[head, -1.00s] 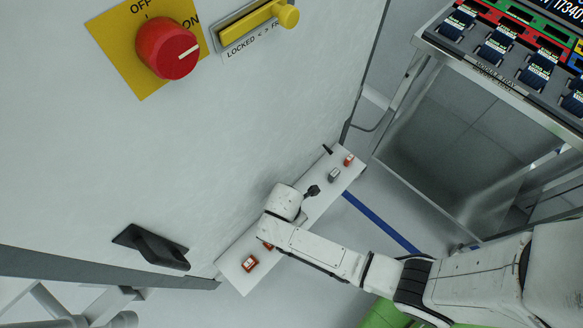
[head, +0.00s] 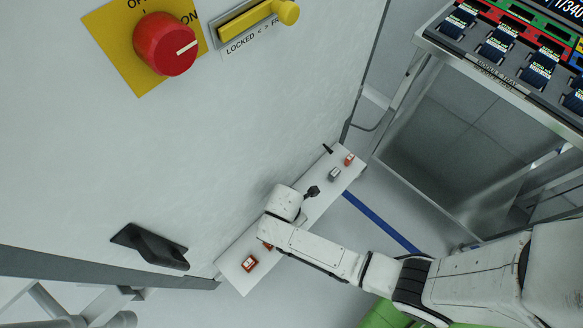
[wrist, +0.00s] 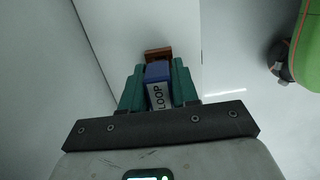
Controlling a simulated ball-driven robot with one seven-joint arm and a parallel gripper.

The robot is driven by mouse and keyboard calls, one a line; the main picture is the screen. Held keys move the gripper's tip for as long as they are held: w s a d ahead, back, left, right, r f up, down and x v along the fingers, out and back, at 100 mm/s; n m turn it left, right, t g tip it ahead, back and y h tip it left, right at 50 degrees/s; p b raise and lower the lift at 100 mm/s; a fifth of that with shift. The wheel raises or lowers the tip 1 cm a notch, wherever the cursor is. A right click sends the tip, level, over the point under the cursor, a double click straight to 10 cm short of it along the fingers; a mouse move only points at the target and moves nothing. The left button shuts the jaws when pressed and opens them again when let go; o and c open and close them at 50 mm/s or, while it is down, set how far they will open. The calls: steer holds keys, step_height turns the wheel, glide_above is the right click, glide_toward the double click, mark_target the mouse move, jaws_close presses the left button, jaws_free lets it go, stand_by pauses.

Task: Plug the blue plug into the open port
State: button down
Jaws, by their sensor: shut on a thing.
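My gripper (wrist: 159,68) is shut on the blue plug (wrist: 157,70) in the wrist view, with one green finger on each side of it. The plug has a white label reading LOOP on the face toward the camera. An orange-brown block (wrist: 158,54) shows just beyond the plug; I cannot tell whether the plug touches it or whether it is the open port. In the head view my arm reaches to a long white shelf (head: 233,271) at the foot of the cabinet, and the plug and fingers are hidden.
The shelf bears an orange-red fitting (head: 249,263) near its close end, another (head: 349,160) at its far end and a grey one (head: 334,174). The white cabinet wall, with a black handle (head: 150,246) and red knob (head: 165,44), stands beside it. A metal-framed stand (head: 470,150) is at right.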

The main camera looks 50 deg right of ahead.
steer(key=shift+f, duration=0.35)
steer(key=c, duration=0.8)
jaws_free()
steer(key=shift+r, duration=0.1)
steer(key=r, duration=0.3)
steer(key=a+r+p, duration=0.1)
steer(key=r, duration=0.3)
steer(key=r+p, duration=0.1)
steer(key=r, duration=0.2)
steer(key=shift+a+r, duration=0.15)
steer(key=shift+r, duration=0.1)
steer(key=s+d+r+m+p, duration=0.1)
steer(key=s+d+r+m, duration=0.2)
steer(key=r+m, duration=0.3)
steer(key=s+d+r+m+p, duration=0.2)
steer(key=s+d+r+m, duration=0.1)
steer(key=r+m, duration=0.2)
steer(key=s+d+r+m+t+y+p, duration=0.1)
steer(key=s+d+r+m, duration=0.2)
steer(key=r+m, duration=0.3)
steer(key=shift+s+r+m, duration=0.3)
steer(key=shift+s+m, duration=0.2)
steer(key=shift+m, duration=0.2)
